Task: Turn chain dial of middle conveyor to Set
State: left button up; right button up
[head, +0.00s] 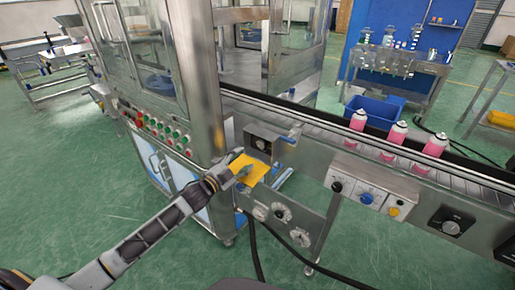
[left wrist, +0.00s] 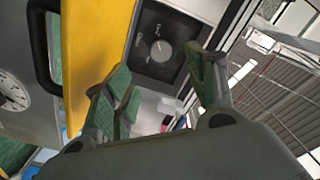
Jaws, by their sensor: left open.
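A dial with a round grey knob on a square black plate (left wrist: 161,50) shows in the left wrist view, beyond and between my fingertips. It appears to be the black-plated dial (head: 261,144) on the steel box under the conveyor in the head view. The lettering around the knob is too small to read. My left gripper (head: 242,173) is in front of the yellow panel, just below and left of that dial. In the left wrist view my left gripper (left wrist: 164,66) has its green-padded fingers spread, with nothing between them and apart from the knob. My right gripper is not in view.
A yellow panel (head: 251,164) lies beside the dial. Other round dials (head: 282,213) sit on the lower steel plate. Pink cans (head: 396,136) stand on the conveyor (head: 335,132). A control box (head: 366,197) and another black dial (head: 451,226) are further right. A steel cabinet (head: 160,110) stands left.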

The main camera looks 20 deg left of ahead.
aim_at(260, 145)
pick_arm(q)
jog(key=shift+x, duration=2.55)
jog(key=shift+b+x, duration=0.35)
jog(key=shift+x, duration=1.4)
jog(key=shift+w+d, duration=0.15)
jog(key=shift+w, duration=0.1)
jog(key=shift+w+d, duration=0.15)
jog(key=shift+w, duration=0.25)
jog(key=shift+w+d, duration=0.1)
jog(key=shift+w, duration=0.1)
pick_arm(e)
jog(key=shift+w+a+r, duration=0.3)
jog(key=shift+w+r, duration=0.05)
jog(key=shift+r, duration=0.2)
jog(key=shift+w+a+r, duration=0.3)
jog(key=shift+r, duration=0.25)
